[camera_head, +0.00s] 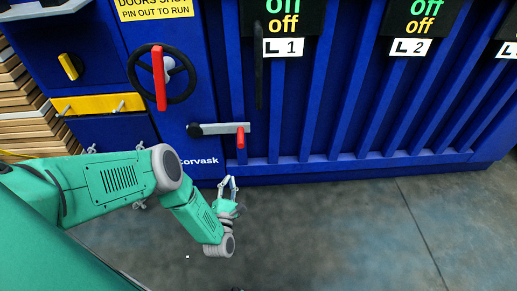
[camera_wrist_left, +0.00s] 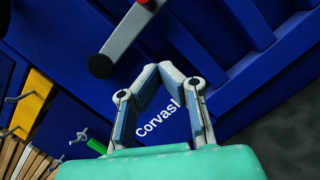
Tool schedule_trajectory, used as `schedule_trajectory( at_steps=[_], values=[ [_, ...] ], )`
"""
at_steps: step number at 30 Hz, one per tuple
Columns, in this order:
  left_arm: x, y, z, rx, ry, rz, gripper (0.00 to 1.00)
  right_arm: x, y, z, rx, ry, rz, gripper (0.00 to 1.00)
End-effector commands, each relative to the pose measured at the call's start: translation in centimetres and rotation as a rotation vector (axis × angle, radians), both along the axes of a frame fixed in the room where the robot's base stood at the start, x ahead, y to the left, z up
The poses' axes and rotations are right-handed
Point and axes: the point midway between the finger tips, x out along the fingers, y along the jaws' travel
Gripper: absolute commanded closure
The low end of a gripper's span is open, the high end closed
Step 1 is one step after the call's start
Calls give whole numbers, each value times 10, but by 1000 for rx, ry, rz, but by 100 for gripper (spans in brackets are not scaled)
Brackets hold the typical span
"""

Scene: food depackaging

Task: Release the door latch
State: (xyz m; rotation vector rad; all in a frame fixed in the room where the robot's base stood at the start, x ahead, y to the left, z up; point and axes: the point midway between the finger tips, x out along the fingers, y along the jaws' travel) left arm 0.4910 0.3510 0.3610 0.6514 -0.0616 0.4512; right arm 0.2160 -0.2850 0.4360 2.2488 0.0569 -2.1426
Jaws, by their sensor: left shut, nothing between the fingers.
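The door latch (camera_head: 222,128) is a grey horizontal bar low on the blue machine front, with a black round knob at its left end and a red handle (camera_head: 240,138) hanging at its right end. In the left wrist view the grey latch bar (camera_wrist_left: 124,32) slants at the top, its black end nearest. My left gripper (camera_head: 228,183) is below the latch, in front of the panel's lower edge, apart from it. In the left wrist view its fingers (camera_wrist_left: 159,68) meet at the tips, empty, over the "Corvask" lettering. My right gripper is not in view.
A black wheel (camera_head: 133,82) with a red lever (camera_head: 159,78) sits above left of the latch. A yellow bar (camera_head: 98,104) is at far left, beside stacked wooden boards (camera_head: 20,112). A dark vertical handle (camera_head: 259,66) is above right. The grey floor (camera_head: 340,225) is clear.

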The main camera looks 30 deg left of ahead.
Motion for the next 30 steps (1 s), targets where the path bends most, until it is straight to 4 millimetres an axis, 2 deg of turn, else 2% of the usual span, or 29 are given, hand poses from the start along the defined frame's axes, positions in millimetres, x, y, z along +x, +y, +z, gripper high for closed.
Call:
schedule_trajectory(
  at_steps=[10, 14, 17, 27, 30],
  values=[
    [-1, 4, -1, -9, -13, 5, 100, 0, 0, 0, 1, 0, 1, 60],
    [5, 5, 1, -6, -15, 5, 100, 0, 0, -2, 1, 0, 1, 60],
    [16, 9, 4, -4, -14, 5, 100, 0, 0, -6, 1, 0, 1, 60],
    [79, 38, 15, -5, -16, 5, 100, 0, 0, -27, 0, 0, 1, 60],
    [93, 41, 23, -8, -13, 3, 100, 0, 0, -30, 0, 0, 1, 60]
  ],
)
